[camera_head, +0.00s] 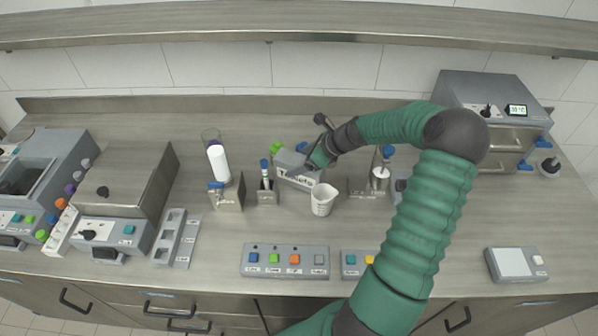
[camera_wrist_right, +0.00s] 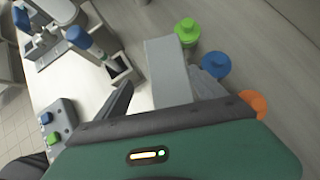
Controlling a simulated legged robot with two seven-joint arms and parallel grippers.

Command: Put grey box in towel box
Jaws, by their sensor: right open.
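The towel box (camera_head: 297,180) is a grey box with "Towels" lettering on its front, near the middle of the counter. My right gripper (camera_head: 314,160) is open at the right end of the towel box, partly covering it from the head view. In the right wrist view, a long grey block (camera_wrist_right: 166,70) lies just beyond the dark finger. I cannot tell whether this block is the grey box or part of the towel box. No separate grey box shows clearly in the head view. Nothing is clearly held. My left gripper is not in view.
A white beaker (camera_head: 323,200) stands just in front of the towel box. Green (camera_wrist_right: 186,30), blue (camera_wrist_right: 215,64) and orange (camera_wrist_right: 252,103) knobbed things lie close to the gripper. A button panel (camera_head: 285,261) sits at the front.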

